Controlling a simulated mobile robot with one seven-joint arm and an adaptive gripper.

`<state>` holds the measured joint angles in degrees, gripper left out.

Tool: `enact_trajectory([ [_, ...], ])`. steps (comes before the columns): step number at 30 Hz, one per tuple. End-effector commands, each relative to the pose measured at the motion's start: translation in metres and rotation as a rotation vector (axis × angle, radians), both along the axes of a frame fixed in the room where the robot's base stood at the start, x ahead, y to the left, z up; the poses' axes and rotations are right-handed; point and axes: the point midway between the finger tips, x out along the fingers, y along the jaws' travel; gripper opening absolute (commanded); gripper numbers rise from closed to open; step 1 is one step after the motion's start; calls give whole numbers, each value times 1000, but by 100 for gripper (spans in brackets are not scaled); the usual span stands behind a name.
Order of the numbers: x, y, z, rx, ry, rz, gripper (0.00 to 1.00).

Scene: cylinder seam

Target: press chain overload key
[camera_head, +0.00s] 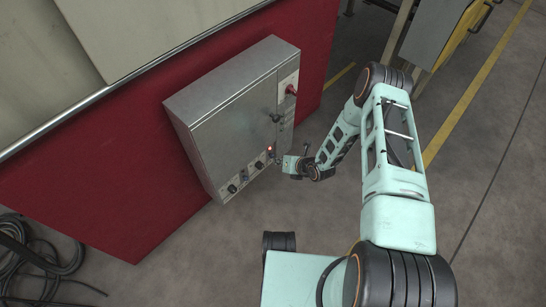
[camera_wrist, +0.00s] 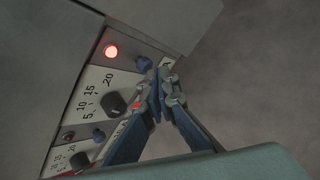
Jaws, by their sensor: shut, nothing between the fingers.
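A grey metal control box (camera_head: 225,115) is mounted on a red panel, with a strip of controls along its lower right edge. In the wrist view, the strip shows a lit red lamp (camera_wrist: 111,51), a blue button (camera_wrist: 143,63) beside it, and a black dial (camera_wrist: 115,103) with a number scale. A second blue button (camera_wrist: 98,134) lies lower left. No label tells which control is the chain overload key. My gripper (camera_wrist: 159,82) is shut and empty, its tips close by the upper blue button and partly covering the strip. I cannot tell whether they touch it.
A red switch handle (camera_head: 291,90) and a dark latch knob (camera_head: 275,117) stick out from the box. A small dark red lamp (camera_wrist: 68,137) and another dial (camera_wrist: 80,160) sit lower on the strip. Cables (camera_head: 40,265) lie on the floor at left.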

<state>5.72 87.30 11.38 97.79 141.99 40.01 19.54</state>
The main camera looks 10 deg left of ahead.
Motion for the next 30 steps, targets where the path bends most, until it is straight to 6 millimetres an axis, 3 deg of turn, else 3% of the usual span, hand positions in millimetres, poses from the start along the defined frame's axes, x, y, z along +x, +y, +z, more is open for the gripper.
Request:
enact_trajectory([
  [30,7,9,0,1,-1,0,0],
])
